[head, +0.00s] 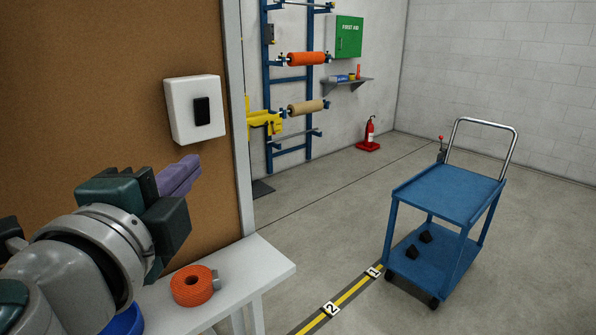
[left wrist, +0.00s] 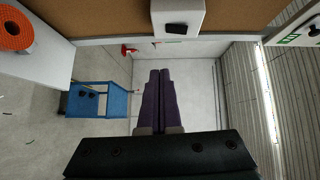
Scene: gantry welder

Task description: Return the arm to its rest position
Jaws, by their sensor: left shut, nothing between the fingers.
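My left gripper (head: 180,175) comes in from the left in the head view, with its purple fingers pointing up and to the right in front of the brown board. Its fingers (left wrist: 158,100) lie side by side in the left wrist view, closed with nothing between them. It is held above the white bench and apart from the white switch box (head: 195,109) on the board. My right gripper is not in either view.
An orange coil (head: 192,286) rests on the white bench (head: 262,262). A blue cart (head: 447,192) stands on the open floor at the right. A yellow-black floor strip (head: 350,291) runs between them. A fire extinguisher (head: 369,132) stands by the far wall.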

